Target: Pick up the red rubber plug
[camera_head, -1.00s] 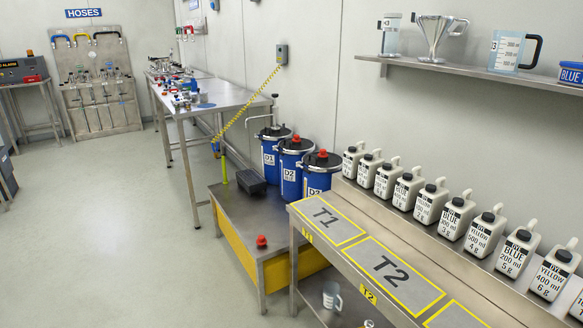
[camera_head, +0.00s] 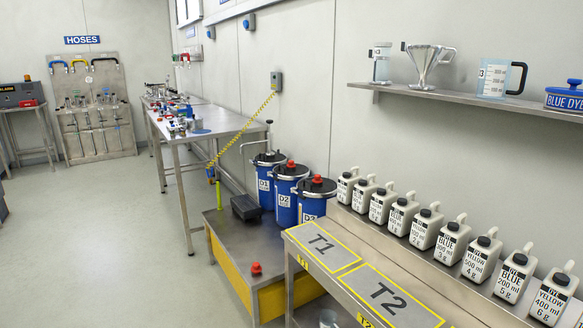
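A small red plug (camera_head: 256,268) sits on the near part of the low metal platform (camera_head: 228,240), close to its front edge. Two other red pieces show on the drum lids: one on top of drum D2 (camera_head: 286,205) and one on top of drum D3 (camera_head: 314,205). Drum D1 (camera_head: 265,188) has a bent metal pipe near its lid and no red piece that I can see. The frames do not show which red pieces are rubber. My gripper is not in view.
A dark box (camera_head: 246,207) lies on the platform beside the drums. A bench marked T1 and T2 (camera_head: 352,268) stands right of the platform, with several dye bottles (camera_head: 424,229) behind it. The floor (camera_head: 110,240) at left is clear.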

